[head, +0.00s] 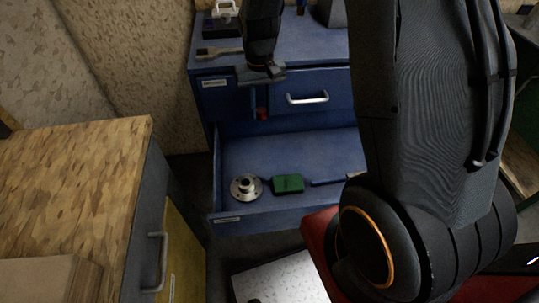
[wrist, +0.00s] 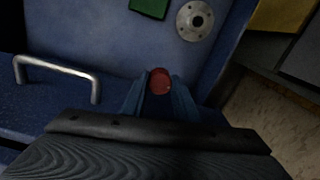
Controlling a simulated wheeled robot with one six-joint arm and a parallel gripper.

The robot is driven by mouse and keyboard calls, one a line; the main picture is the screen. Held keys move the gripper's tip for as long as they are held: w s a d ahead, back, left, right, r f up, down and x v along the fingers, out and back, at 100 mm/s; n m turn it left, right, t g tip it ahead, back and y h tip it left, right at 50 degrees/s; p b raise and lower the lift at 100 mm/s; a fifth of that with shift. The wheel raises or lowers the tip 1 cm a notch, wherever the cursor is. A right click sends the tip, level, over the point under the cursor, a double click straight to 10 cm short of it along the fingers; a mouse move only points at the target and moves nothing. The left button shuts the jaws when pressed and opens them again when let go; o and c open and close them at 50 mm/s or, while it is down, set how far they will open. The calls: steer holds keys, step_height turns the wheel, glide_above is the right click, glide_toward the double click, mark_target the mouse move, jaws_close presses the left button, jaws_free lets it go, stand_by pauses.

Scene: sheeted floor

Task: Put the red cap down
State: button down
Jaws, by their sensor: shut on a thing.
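The red cap (wrist: 159,81) sits between my gripper's fingertips (wrist: 159,86) in the wrist view. My gripper points down and is shut on the cap. It is in front of the blue cabinet's upper drawer and above the open lower drawer (head: 285,150). The far part of the cap is partly hidden by the fingers.
In the open drawer lie a round metal flange (head: 246,187), a green block (head: 288,184) and a blue-handled tool (head: 335,181). The upper drawer has a metal handle (head: 307,98). A brush (head: 219,53) lies on the cabinet top. A wooden-topped cabinet (head: 75,185) stands at left.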

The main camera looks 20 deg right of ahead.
mark_target(263, 159)
step_height(263, 159, down, 21)
steer(key=shift+f+p, duration=0.15)
steer(key=shift+p, duration=0.75)
steer(key=shift+f, duration=0.2)
steer(key=c, duration=1.4)
jaws_free()
step_height(263, 159, up, 12)
steer(key=b, duration=0.2)
steer(key=shift+n, duration=0.3)
steer(key=s+r, duration=1.2)
steer(key=r, duration=0.1)
steer(key=s+d+r, duration=0.1)
steer(key=s+r, duration=0.5)
steer(key=shift+s+r, duration=0.25)
steer(key=shift+r, duration=0.15)
